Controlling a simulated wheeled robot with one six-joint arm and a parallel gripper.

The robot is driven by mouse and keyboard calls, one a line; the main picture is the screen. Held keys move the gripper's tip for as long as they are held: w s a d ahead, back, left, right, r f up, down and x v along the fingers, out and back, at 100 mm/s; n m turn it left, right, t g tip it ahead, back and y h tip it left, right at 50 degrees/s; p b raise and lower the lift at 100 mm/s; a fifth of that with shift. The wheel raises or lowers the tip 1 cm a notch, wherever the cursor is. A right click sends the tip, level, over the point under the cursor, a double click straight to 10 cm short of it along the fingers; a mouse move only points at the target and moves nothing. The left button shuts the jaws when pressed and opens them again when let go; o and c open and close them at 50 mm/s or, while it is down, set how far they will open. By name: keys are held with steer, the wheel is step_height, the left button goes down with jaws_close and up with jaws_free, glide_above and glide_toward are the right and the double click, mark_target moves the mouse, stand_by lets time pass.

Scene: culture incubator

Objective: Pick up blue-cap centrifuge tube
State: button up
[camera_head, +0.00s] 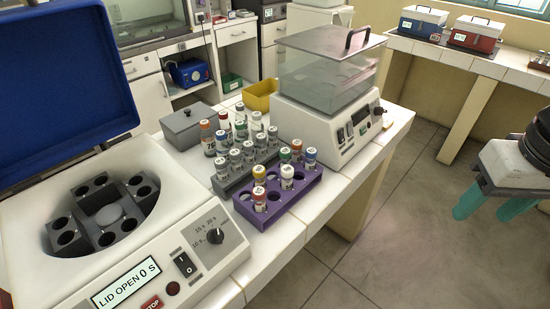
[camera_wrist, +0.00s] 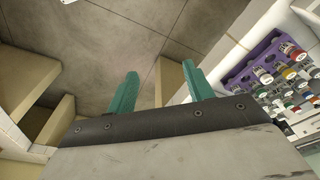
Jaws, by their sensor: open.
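The blue-cap centrifuge tube (camera_head: 309,158) stands upright at the back right end of the purple rack (camera_head: 287,207), beside a red-orange-capped tube (camera_head: 296,149). My gripper (camera_head: 474,215) is at the right edge of the head view, over the floor and well to the right of the rack. The purple rack also shows at the right of the wrist view (camera_wrist: 262,48). I cannot clearly pick out the blue cap there.
A grey rack (camera_head: 228,182) full of tubes stands behind the purple one. An open-lidded centrifuge (camera_head: 210,265) is at the left, and a machine with a clear cover (camera_head: 325,120) is at the back right. A yellow bin (camera_head: 260,96) stands behind the racks.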

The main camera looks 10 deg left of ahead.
steer(key=w+a+f+n+t, duration=0.1)
steer(key=w+a, duration=0.2)
steer(key=w, duration=0.3)
steer(key=w+a+f+n, duration=0.1)
steer(key=w+a, duration=0.2)
steer(key=w, duration=0.2)
steer(key=n+t+y, duration=0.2)
steer(key=n, duration=0.1)
glide_above(313, 152)
steer(key=s+d, duration=0.2)
steer(key=s, duration=0.1)
step_height(313, 152, down, 7)
steer(key=x, duration=0.4)
steer(key=a+x, duration=0.1)
steer(key=x, duration=0.1)
steer(key=shift+w+f, duration=0.15)
steer(key=shift+w, duration=0.25)
steer(key=shift+w+a+f, duration=0.15)
steer(key=shift+w+f, duration=0.05)
steer(key=shift+f, duration=0.25)
steer(key=c, duration=1.1)
